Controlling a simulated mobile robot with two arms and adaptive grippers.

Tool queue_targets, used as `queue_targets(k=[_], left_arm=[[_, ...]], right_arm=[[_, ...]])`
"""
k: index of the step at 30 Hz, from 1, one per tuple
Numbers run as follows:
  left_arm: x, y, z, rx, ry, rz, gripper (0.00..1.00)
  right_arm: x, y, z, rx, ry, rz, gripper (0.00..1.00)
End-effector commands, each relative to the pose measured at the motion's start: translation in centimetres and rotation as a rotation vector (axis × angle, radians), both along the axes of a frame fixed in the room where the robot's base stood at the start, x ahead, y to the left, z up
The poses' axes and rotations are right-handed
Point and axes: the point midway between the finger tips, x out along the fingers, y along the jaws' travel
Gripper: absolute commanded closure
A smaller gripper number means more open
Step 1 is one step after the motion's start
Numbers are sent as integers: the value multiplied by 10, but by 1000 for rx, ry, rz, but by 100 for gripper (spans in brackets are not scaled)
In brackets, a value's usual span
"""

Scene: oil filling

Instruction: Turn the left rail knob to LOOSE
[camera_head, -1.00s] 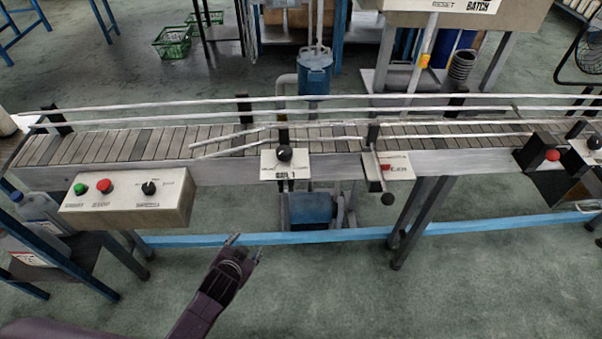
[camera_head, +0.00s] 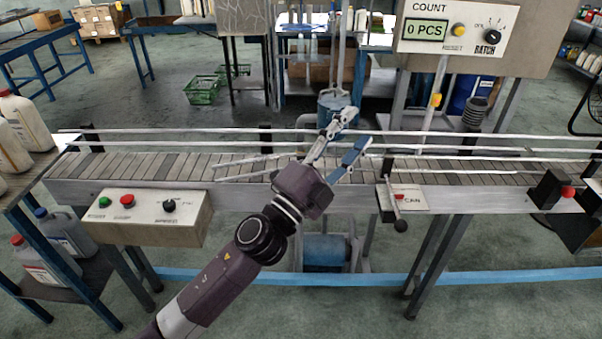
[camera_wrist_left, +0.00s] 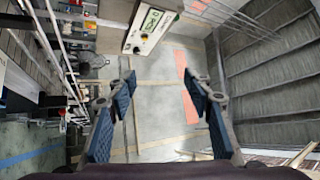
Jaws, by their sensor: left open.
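The left rail knob and its white plate are hidden behind my left wrist in the head view. The angled guide rail (camera_head: 245,168) shows just left of my wrist, above the conveyor belt. My left gripper (camera_head: 355,130) is open and raised in front of the conveyor, pointing up and to the right. In the left wrist view its two blue-padded fingers (camera_wrist_left: 162,80) are spread with nothing between them. My right gripper does not show.
A control box (camera_head: 155,217) with green and red buttons and a black selector is at the conveyor's left front. A black-ended lever (camera_head: 399,225) stands out beside the CAN plate (camera_head: 411,198). A counter box (camera_head: 478,38) reads 0 PCS. Bottles (camera_head: 27,120) stand at far left.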

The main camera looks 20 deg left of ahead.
Motion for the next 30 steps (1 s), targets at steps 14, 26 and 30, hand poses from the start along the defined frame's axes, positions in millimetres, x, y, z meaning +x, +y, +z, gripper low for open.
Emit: queue_targets(k=[14,26,30], left_arm=[[-14,-107,-47,1116,-471,-521,53],[44,81,-114,2001,-107,-729,53],[47,130,-108,2119,34,-745,53]], right_arm=[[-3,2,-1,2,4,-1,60],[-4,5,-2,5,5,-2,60],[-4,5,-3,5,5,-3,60]])
